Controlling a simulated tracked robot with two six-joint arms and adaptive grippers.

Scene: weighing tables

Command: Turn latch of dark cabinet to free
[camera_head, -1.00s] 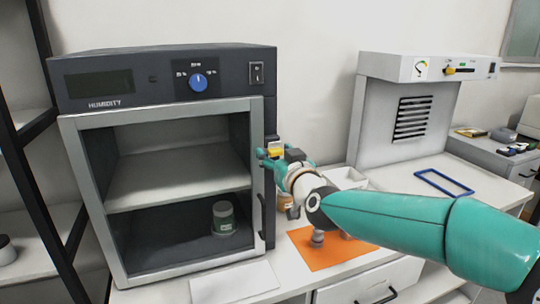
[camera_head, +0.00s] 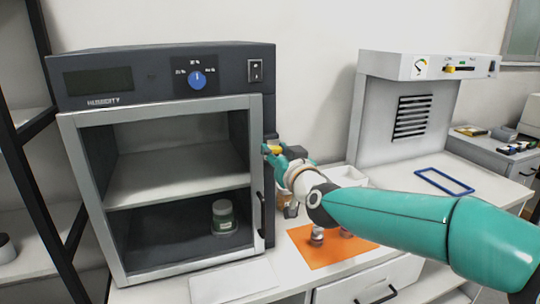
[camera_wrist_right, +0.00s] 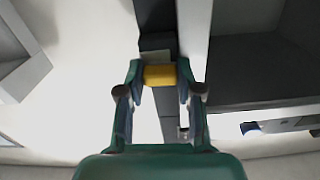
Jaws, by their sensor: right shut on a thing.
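The dark cabinet (camera_head: 165,60) stands on the left of the table, with a grey-framed front through which shelves show. Its yellow latch (camera_head: 275,149) sits at the right edge of the front frame. My right gripper (camera_head: 271,153) is at the latch and shut on it. In the right wrist view the yellow latch (camera_wrist_right: 160,75) lies between the two fingertips (camera_wrist_right: 159,78), against a dark strip beside the light frame. The fingers partly hide the latch in the head view. My left gripper is not in view.
Below my right arm lies an orange mat (camera_head: 322,254) with small weights. A white bench unit (camera_head: 430,68) and a blue frame (camera_head: 444,181) are to the right. A white sheet (camera_head: 233,281) lies in front of the cabinet.

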